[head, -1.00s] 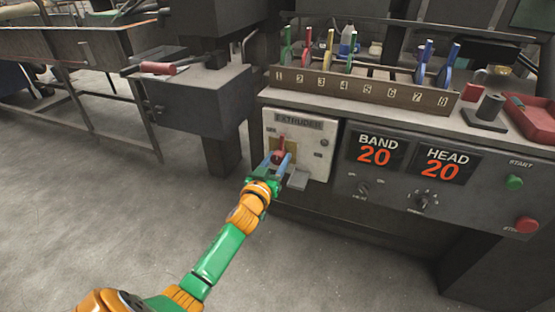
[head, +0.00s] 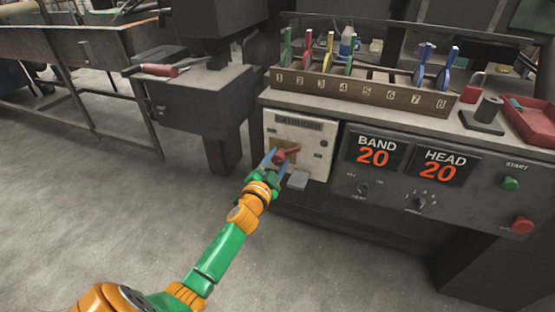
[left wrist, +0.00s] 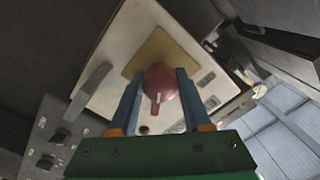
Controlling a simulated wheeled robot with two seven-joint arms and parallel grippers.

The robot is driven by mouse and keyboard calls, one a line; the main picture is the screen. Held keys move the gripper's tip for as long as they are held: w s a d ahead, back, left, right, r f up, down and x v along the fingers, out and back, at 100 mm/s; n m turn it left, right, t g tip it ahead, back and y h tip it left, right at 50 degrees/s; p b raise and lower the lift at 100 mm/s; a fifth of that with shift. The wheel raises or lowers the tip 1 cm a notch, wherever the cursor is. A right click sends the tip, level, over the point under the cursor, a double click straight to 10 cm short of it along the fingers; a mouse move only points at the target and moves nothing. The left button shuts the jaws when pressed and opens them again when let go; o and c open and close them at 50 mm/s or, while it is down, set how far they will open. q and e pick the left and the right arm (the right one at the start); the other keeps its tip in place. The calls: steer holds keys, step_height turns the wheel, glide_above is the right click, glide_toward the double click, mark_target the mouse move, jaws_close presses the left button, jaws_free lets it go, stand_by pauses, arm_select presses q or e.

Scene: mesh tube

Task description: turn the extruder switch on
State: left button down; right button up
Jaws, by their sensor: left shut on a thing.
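The extruder switch is a red knob (head: 284,155) on a yellow plate on the pale panel labelled EXTRUDER (head: 315,165), on the machine's front. In the left wrist view the red knob (left wrist: 161,82) sits between the two blue fingers, with the yellow plate (left wrist: 152,48) behind it. My left gripper (head: 281,157) is shut on the red knob, a finger on either side. In the head view the knob's handle points to the right and slightly up. The fingers partly hide the knob. My right gripper is not in view.
Right of the panel are the BAND (head: 374,154) and HEAD (head: 441,166) displays, both reading 20, and small dials. A green START button (head: 510,184) and a red button (head: 522,225) are farther right. A grey lever (head: 298,180) stands out below the knob. The floor in front is clear.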

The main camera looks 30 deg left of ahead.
arm_select(q)
steer(key=m, duration=0.3)
steer(key=shift+f+m, duration=0.1)
steer(key=shift+m, duration=1.7)
steer(key=shift+c, duration=1.7)
jaws_free()
